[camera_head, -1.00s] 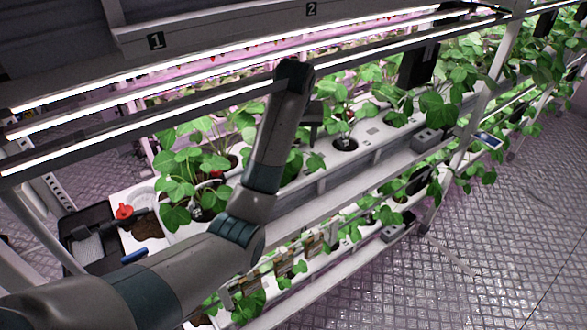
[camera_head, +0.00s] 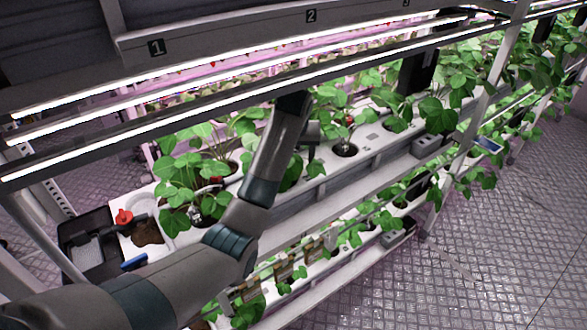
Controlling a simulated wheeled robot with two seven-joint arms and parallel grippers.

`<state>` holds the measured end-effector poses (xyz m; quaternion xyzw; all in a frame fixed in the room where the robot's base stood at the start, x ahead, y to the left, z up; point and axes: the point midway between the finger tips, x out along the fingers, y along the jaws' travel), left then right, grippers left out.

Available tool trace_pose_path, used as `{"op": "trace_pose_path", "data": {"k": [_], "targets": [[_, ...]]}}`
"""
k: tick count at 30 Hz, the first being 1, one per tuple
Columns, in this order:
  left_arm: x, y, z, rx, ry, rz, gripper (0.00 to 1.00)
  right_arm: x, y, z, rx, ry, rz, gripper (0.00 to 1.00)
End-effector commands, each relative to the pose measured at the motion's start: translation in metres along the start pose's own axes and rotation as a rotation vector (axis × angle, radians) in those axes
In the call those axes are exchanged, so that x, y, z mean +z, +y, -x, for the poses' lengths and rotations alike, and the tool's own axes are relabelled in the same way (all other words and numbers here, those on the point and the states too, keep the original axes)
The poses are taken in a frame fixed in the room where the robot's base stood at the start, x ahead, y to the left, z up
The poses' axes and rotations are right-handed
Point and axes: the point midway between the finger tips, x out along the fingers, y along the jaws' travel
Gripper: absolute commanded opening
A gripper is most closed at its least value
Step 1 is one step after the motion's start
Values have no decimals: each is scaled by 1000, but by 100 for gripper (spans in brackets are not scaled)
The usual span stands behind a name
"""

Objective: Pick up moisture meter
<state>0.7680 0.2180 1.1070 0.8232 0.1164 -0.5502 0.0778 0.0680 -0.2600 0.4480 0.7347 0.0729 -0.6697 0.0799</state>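I cannot clearly identify the moisture meter. A small red object (camera_head: 124,217) sits at the left end of the white planting shelf (camera_head: 340,173), beside a brown patch of soil (camera_head: 146,232). A blue object (camera_head: 134,263) lies just below it. A flat device with a bluish face (camera_head: 487,144) is at the right end of the shelf, among leaves. My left arm comes in from the lower left and reaches up over the shelf. My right gripper is not in view.
Leafy plants (camera_head: 183,185) stand in holes along the shelf. Bright light bars (camera_head: 130,135) run close above. A black tray (camera_head: 88,240) is at the left, and a grey box (camera_head: 425,145) sits on the right part of the shelf. The floor (camera_head: 480,260) at right is open.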

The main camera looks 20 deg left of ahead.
Motion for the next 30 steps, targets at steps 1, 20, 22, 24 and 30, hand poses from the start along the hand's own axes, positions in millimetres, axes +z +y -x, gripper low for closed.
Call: {"op": "trace_pose_path", "data": {"k": [1,20,22,24,30], "targets": [[-1,-1,-2,-2,-3,0,62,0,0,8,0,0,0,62],[0,-3,-43,-1,0,0,62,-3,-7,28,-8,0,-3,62],[-1,-3,-43,-1,0,0,62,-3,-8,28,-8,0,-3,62],[-1,-3,-43,0,0,0,62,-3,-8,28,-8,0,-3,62],[-1,-3,-43,0,0,0,43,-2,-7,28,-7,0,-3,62]]}}
